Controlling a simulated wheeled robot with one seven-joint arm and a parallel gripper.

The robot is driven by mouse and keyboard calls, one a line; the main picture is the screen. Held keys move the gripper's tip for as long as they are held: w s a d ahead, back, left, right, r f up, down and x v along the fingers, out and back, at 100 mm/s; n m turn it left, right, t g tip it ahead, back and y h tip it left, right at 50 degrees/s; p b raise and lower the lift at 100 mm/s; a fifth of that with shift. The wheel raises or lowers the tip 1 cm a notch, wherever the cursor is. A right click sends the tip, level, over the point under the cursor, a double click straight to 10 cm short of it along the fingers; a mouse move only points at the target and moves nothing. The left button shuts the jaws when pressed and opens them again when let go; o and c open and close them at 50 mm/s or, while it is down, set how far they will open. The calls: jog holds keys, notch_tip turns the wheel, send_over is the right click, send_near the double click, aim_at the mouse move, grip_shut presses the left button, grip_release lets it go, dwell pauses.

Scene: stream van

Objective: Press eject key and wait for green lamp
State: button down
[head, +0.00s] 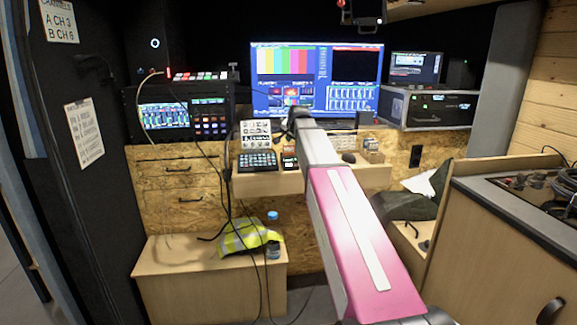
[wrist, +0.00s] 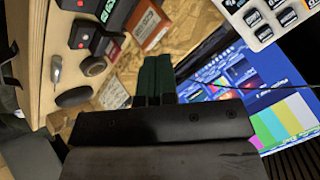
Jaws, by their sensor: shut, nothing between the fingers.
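My gripper (wrist: 153,62) shows in the wrist view with its dark green fingers together and nothing between them. It is over the desk, beside the monitor. In the head view my arm reaches the desk and its own links hide the fingertips. A small black device (wrist: 82,36) with a red mark on top stands on the desk, left of the fingers and apart from them; a small device with red also shows in the head view (head: 290,160). I cannot tell which part is the eject key. I cannot make out a lit green lamp that is clearly the task's.
A red box (wrist: 150,22) and small rounded objects (wrist: 73,97) lie near the fingers. The large monitor (head: 317,80) stands behind the desk. A rack unit (head: 438,108) is at right.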

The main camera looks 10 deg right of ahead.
aim_at(288, 163)
dwell(0.4)
jog(key=shift+f, duration=4.25)
jog(key=shift+f, duration=0.2)
jog(key=shift+f, duration=0.25)
jog(key=shift+f, duration=0.8)
jog(key=shift+w+r, duration=0.1)
jog(key=shift+r, duration=0.5)
jog(key=shift+a+r, duration=0.1)
jog(key=shift+r, duration=0.05)
